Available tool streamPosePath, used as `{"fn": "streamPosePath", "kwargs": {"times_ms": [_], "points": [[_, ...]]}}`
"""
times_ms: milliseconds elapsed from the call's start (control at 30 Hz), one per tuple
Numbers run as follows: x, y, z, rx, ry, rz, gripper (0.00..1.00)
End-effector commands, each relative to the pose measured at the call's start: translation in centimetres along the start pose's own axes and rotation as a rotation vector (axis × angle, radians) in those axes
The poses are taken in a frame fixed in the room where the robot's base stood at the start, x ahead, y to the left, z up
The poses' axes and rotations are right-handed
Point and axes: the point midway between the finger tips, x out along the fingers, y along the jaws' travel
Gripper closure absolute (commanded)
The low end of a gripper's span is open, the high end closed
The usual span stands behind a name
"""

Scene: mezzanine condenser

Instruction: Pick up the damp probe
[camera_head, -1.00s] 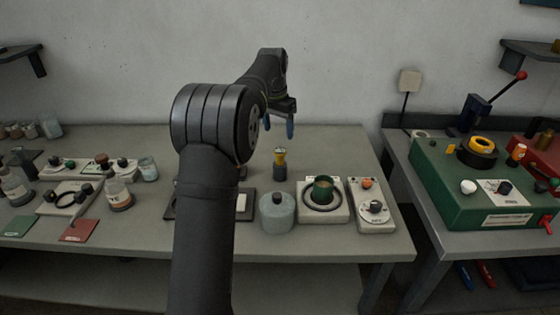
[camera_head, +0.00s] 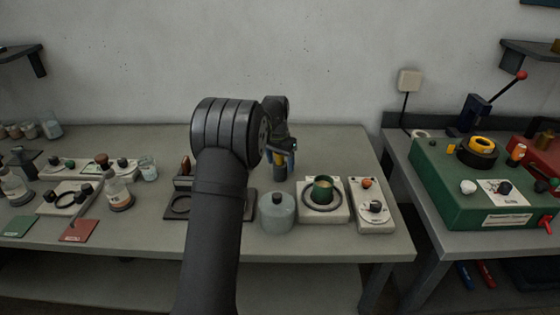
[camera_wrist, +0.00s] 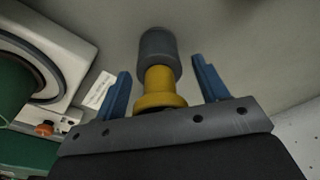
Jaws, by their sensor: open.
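The damp probe appears to be the upright piece with a yellow upper part and dark grey lower part. It shows in the wrist view (camera_wrist: 158,62) between the two blue fingers of my gripper (camera_wrist: 163,85). The fingers are open, with a gap on each side of it. In the head view my gripper (camera_head: 284,155) is over the probe (camera_head: 280,168), hiding most of it. The probe stands on the bench behind a grey lidded jar.
The grey jar (camera_head: 277,212) stands in front of the probe. A white unit with a green cup (camera_head: 323,188) and a white box with a dial (camera_head: 372,207) are to the right. A dark tray (camera_head: 178,213) lies to the left, partly behind my arm.

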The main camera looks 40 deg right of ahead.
Motion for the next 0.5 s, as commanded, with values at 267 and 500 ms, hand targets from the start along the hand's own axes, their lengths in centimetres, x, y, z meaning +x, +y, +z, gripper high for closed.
{"fn": "streamPosePath", "kwargs": {"times_ms": [267,500], "points": [[0.31,0.0,-0.03,0.0,0.002,-0.001,0.41],[0.29,0.0,-0.03,0.0,0.001,-0.001,0.84]]}}
